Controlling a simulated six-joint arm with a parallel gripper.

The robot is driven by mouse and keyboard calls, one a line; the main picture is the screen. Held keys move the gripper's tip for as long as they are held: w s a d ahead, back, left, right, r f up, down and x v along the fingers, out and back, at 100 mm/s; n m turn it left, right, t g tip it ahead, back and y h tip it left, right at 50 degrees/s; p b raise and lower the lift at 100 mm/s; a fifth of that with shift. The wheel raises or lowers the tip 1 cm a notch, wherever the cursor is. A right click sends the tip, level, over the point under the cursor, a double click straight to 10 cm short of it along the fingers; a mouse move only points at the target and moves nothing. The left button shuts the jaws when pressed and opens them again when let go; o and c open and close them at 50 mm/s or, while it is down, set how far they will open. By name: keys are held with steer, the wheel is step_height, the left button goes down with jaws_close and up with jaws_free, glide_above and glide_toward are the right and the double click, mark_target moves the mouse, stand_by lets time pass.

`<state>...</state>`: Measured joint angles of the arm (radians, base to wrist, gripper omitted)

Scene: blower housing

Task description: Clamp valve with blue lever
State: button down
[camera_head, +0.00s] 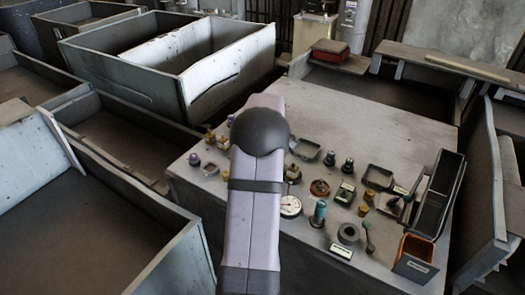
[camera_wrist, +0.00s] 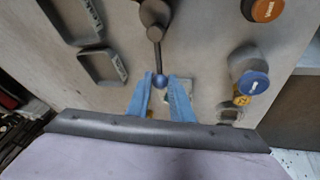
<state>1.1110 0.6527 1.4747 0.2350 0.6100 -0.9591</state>
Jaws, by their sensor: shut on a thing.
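The valve with the blue lever (camera_wrist: 156,38) shows in the wrist view as a dark round body with a thin rod that ends in a blue ball knob (camera_wrist: 160,81). My gripper (camera_wrist: 161,84) has its two blue fingers on either side of the rod's knob end, shut on it. The contact faces are partly hidden. In the head view my arm covers the middle of the table, and I cannot make out the gripper or this valve there.
In the wrist view a blue-capped cylinder (camera_wrist: 252,84) stands to the right, an orange-capped part (camera_wrist: 266,9) lies above it, and a shallow labelled tray (camera_wrist: 99,66) lies left. In the head view several small parts crowd the table (camera_head: 330,110), with an orange bin (camera_head: 415,259) at its right.

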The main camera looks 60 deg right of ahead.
steer(key=c, duration=1.6)
jaws_free()
steer(key=shift+a, duration=0.1)
steer(key=shift+b+v, duration=1.15)
steer(key=shift+v, duration=2.55)
steer(key=w+a+f+n+y, duration=0.1)
steer(key=w+a+f, duration=0.15)
steer(key=a, duration=0.75)
steer(key=w+a+f+g+y, duration=0.1)
steer(key=w+a, duration=0.2)
steer(key=a, duration=0.7)
steer(key=w+a+f+n+y, duration=0.1)
steer(key=w+a, duration=0.1)
steer(key=a, duration=0.8)
steer(key=s+a+f+g, duration=0.1)
steer(key=s+a+f, duration=0.1)
steer(key=s+a, duration=0.2)
steer(key=s+a+f+n, duration=0.1)
steer(key=s+a, duration=0.3)
steer(key=a, duration=0.4)
steer(key=s+a+f+g, duration=0.1)
steer(key=s+a+f, duration=0.1)
steer(key=s+a, duration=0.2)
steer(key=shift+s+a+f+n+g+y, duration=0.1)
steer(key=shift+a+f+n+g+y, duration=0.1)
steer(key=shift+a, duration=0.45)
steer(key=shift+s+a+f+n+g+y, duration=0.1)
steer(key=shift+a+f, duration=0.1)
steer(key=shift+a, duration=0.45)
